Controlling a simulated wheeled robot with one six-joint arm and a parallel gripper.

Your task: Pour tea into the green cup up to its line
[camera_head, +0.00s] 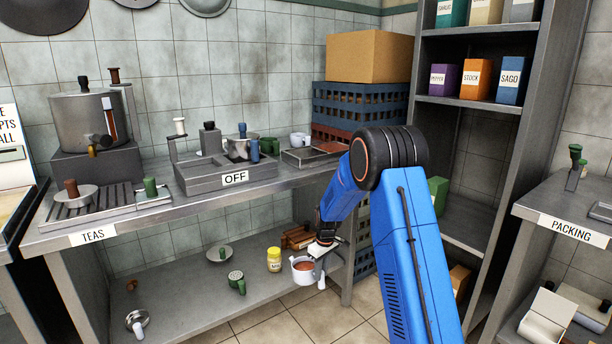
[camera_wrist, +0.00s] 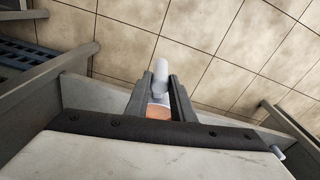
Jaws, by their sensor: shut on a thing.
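My gripper (camera_head: 323,247) is at the front edge of the lower shelf, under the counter's right end. It is shut on the handle of a white cup (camera_head: 303,270) with reddish-brown contents; in the wrist view the white handle (camera_wrist: 160,76) is between the fingers. The cup looks about upright; whether it touches the shelf is unclear. A green cup (camera_head: 270,146) stands at the back of the counter, partly hidden by a blue-handled item; its line and inside cannot be seen. A metal urn (camera_head: 88,122) with a tap and sight tube stands at the back left.
The counter (camera_head: 290,178) bears trays and an "OFF" box (camera_head: 232,172). A tall rack (camera_head: 490,180) stands right. Tiled floor lies in front.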

